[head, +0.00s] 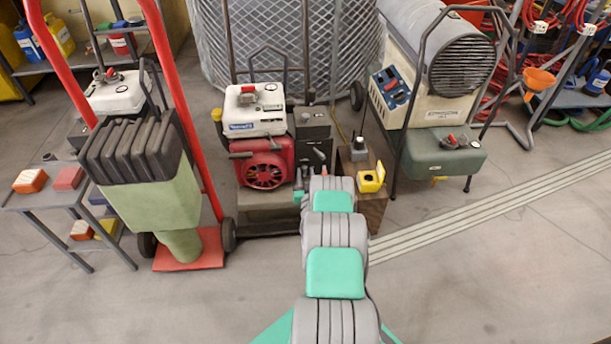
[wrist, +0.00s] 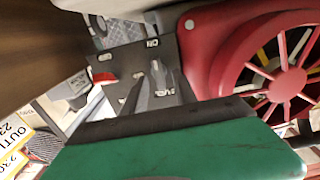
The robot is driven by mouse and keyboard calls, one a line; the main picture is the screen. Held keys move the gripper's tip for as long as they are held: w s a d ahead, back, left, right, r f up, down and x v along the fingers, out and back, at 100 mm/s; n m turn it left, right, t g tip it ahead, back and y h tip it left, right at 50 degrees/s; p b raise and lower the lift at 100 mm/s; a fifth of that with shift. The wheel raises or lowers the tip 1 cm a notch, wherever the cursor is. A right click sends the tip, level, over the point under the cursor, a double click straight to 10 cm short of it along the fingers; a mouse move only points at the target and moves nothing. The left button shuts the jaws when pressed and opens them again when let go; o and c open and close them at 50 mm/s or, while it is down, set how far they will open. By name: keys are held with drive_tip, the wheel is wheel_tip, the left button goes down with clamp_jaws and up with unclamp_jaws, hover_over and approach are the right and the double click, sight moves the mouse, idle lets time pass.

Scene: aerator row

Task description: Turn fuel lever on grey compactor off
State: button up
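A machine with a white tank (head: 256,108), a round red engine cover (head: 264,170) and a grey-brown base (head: 272,212) stands mid-floor in the head view; I cannot tell for sure that it is the grey compactor. My gripper (head: 318,165) is at its right side, beside its dark box. The lever's setting cannot be read.
A small wooden box (head: 368,205) with a yellow part (head: 371,178) stands right of the machine. A heater (head: 430,60) with a green tank (head: 442,153) stands farther right. A red hand truck (head: 190,262) stands at left. Floor at right front is clear.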

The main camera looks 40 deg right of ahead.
clamp_jaws()
idle(0.3)
idle(0.4)
drive_tip(key=n, duration=0.2)
drive_tip(key=n+b, duration=0.1)
drive_tip(key=n, duration=0.1)
drive_tip(key=shift+w+a+f+n, duration=0.1)
drive_tip(key=shift+w+a+n, duration=0.05)
drive_tip(key=shift+n, duration=0.15)
drive_tip(key=n+b, duration=0.2)
drive_tip(key=n, duration=0.2)
drive_tip(key=shift+f+n, duration=0.1)
drive_tip(key=shift+n, duration=0.2)
drive_tip(key=n+b, duration=0.1)
drive_tip(key=n, duration=0.1)
drive_tip(key=n+b, duration=0.2)
drive_tip(key=shift+w+a+f, duration=0.1)
drive_tip(key=shift+a+f, duration=0.05)
drive_tip(key=n+b, duration=0.2)
drive_tip(key=n, duration=0.2)
drive_tip(key=shift+n, duration=0.3)
drive_tip(key=shift+b, duration=0.3)
